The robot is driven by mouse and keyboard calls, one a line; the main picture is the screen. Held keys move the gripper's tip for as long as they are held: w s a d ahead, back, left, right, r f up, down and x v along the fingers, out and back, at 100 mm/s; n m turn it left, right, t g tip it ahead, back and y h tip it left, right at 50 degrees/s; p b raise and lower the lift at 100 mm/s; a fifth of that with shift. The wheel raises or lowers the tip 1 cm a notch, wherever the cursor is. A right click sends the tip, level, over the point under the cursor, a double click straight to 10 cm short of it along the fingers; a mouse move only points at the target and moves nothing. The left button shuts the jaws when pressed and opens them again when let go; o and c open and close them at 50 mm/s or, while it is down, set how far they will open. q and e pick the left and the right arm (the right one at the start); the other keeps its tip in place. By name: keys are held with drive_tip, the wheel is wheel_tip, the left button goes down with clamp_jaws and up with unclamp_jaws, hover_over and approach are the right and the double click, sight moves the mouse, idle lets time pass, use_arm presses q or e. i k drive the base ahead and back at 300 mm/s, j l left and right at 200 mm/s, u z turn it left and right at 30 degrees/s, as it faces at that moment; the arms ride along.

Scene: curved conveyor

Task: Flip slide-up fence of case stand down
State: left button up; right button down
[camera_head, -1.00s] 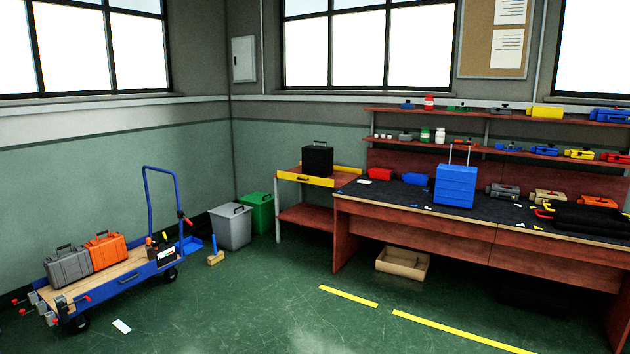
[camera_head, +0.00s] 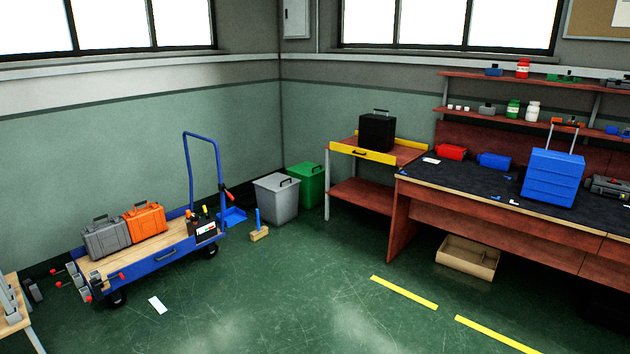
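The case stand (camera_head: 364,194) stands against the back wall, left of the long workbench. It has a wooden top and a lower shelf. A yellow fence (camera_head: 380,158) with a dark handle runs along its front edge and stands up at the top's level. More yellow edging shows at the right side of the top. A black case (camera_head: 377,132) with a handle stands upright on the top, behind the fence. Neither of my grippers is in view.
A blue cart (camera_head: 170,256) with a grey case (camera_head: 106,238) and an orange case (camera_head: 145,219) stands at left. A grey bin (camera_head: 277,199) and a green bin (camera_head: 306,186) stand left of the stand. The workbench (camera_head: 480,220) is at right.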

sight(383, 159)
drive_tip(key=i, duration=4.8)
drive_tip(key=i+u, duration=0.1)
drive_tip(key=u, duration=0.15)
